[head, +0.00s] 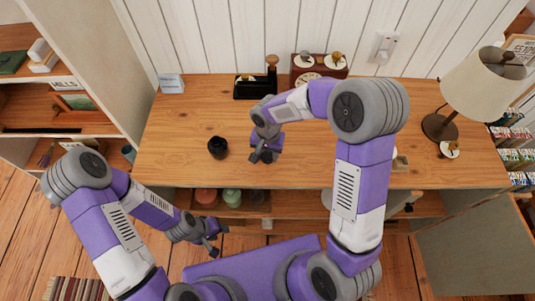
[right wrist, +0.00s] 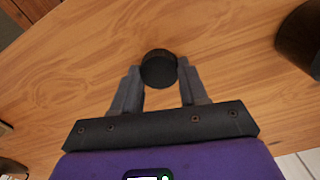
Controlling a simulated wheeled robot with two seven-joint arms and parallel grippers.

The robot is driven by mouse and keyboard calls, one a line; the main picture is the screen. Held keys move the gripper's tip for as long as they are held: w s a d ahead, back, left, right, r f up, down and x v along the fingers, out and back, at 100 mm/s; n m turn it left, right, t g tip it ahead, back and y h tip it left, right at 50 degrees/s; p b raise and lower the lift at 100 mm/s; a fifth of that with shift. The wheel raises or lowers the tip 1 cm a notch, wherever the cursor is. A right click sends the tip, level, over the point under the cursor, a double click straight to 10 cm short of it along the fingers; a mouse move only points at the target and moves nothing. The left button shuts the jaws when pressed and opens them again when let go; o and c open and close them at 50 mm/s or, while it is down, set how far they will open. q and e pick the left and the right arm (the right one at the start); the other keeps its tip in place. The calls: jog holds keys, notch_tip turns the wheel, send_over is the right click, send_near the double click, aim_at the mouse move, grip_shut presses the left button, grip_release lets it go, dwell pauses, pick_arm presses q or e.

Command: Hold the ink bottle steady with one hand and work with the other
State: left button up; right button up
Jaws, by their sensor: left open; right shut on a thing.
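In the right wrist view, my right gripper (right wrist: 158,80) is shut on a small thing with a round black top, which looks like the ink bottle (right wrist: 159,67). Its sides and base are mostly hidden. In the head view, my right gripper (head: 263,156) points down at the desk's front middle, and its fingers hide the held bottle. My left gripper (head: 216,240) is open and empty, low in front of the desk and apart from the bottle.
A dark pot (head: 218,148) stands left of my right gripper on the wooden desk (head: 185,115). A black holder (head: 255,88), a brown box with a dial (head: 318,66) and a lamp (head: 478,90) stand further back and right. The desk's left part is mostly clear.

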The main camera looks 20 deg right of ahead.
aim_at(268, 155)
notch_tip(268, 155, up, 10)
jog(key=p, duration=0.3)
dwell(0.3)
jog(key=d+f+n, duration=0.1)
jog(key=f, duration=0.1)
jog(key=s+d+f+n, duration=0.1)
jog(key=d+f+n, duration=0.1)
jog(key=s+d+f+n, duration=0.1)
jog(key=f+n, duration=0.1)
jog(key=shift+d+f, duration=0.3)
jog(key=shift+f, duration=0.05)
jog(key=shift+s+d+f+n, duration=0.15)
jog(key=shift+d+f+n, duration=0.1)
jog(key=shift+f+n, duration=0.15)
